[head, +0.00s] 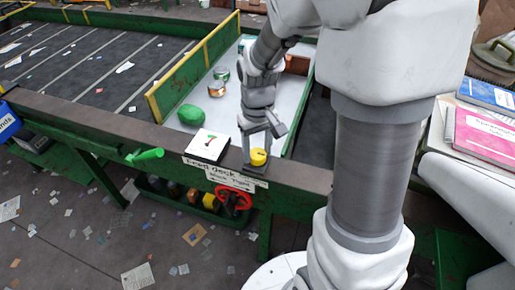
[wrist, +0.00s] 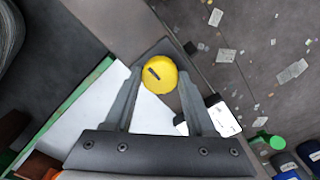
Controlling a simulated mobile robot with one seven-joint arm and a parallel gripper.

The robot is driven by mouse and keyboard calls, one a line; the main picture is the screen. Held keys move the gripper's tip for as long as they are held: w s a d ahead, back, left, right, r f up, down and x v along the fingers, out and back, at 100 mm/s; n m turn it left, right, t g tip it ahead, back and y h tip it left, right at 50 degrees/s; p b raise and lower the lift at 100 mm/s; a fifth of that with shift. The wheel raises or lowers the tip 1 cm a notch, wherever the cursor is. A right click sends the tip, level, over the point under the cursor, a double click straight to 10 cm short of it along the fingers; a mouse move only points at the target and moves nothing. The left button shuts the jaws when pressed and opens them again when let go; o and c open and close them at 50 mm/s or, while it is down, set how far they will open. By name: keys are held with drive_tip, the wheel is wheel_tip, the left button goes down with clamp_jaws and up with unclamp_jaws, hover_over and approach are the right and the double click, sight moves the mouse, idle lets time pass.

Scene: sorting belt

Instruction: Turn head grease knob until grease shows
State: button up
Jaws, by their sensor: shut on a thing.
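The grease knob (head: 258,157) is yellow and round, on a dark block (head: 256,169) on the belt's edge beam. In the wrist view the knob (wrist: 159,74) shows a dark mark on its top, slanting. My gripper (head: 262,146) comes down from above and is shut on the knob. In the wrist view its two fingers (wrist: 158,82) lie on either side of the knob. No grease can be made out around the knob in either view.
A red handwheel (head: 233,201) and a green handle (head: 145,155) are on the beam's front. A green lump (head: 191,115) and cans (head: 217,88) lie on the pale surface behind.

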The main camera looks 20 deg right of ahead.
clamp_jaws()
drive_tip(key=shift+m, duration=0.4)
drive_tip(key=m, duration=0.3)
drive_tip(key=shift+m, duration=0.3)
drive_tip(key=m+p, duration=0.1)
drive_tip(key=m, duration=0.4)
drive_tip(key=shift+m, duration=0.3)
drive_tip(key=o, duration=1.3)
unclamp_jaws()
drive_tip(key=shift+c, duration=0.2)
